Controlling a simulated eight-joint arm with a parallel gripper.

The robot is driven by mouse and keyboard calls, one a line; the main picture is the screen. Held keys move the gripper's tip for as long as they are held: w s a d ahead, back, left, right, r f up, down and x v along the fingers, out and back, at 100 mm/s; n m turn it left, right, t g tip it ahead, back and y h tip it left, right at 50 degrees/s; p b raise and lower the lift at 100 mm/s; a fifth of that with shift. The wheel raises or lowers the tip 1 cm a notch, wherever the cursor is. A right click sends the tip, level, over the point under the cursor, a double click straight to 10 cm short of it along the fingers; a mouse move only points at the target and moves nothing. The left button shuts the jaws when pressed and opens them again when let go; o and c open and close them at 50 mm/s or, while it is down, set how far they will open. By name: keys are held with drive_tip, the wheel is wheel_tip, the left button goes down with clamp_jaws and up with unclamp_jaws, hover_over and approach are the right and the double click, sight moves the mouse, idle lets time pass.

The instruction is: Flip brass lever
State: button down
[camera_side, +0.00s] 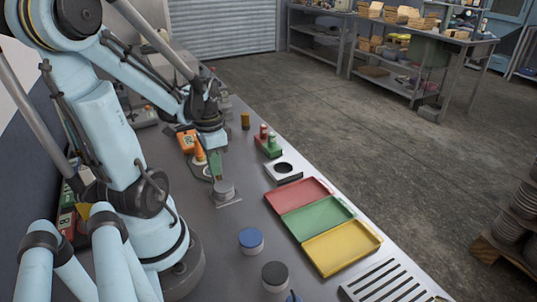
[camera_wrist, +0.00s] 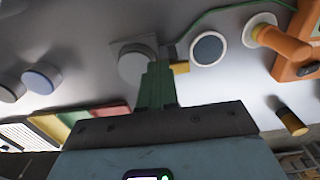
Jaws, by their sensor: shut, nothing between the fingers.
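My gripper (camera_side: 217,176) points down with its green fingers shut and empty, just above and behind a grey round pan (camera_side: 225,191) on the bench. In the wrist view the shut fingertips (camera_wrist: 157,66) lie at the right edge of that grey pan (camera_wrist: 132,66). A short brass-coloured bar (camera_wrist: 180,67), which looks like the lever, sticks out to the right just beside the fingertips. Its inner end is hidden by the fingers, and I cannot tell if they touch it. I cannot make out the bar in the side view.
Red (camera_side: 298,194), green (camera_side: 318,217) and yellow (camera_side: 342,247) trays lie along the bench edge. Blue-topped (camera_side: 251,241) and dark-topped (camera_side: 275,277) cylinders stand in front. An orange device (camera_side: 186,141) and a brass-coloured cylinder (camera_side: 245,120) stand behind. A dark-faced disc (camera_wrist: 208,49) is near the bar.

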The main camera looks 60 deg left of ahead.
drive_tip(key=shift+d+f, duration=0.15)
drive_tip(key=shift+f, duration=0.1)
drive_tip(key=shift+r, duration=0.1)
idle(0.3)
drive_tip(key=shift+a+r, duration=0.3)
drive_tip(key=shift+a, duration=0.5)
drive_tip(key=d+r, duration=0.3)
drive_tip(key=r, duration=1)
drive_tip(key=shift+d+r, duration=0.2)
drive_tip(key=shift+r, duration=0.1)
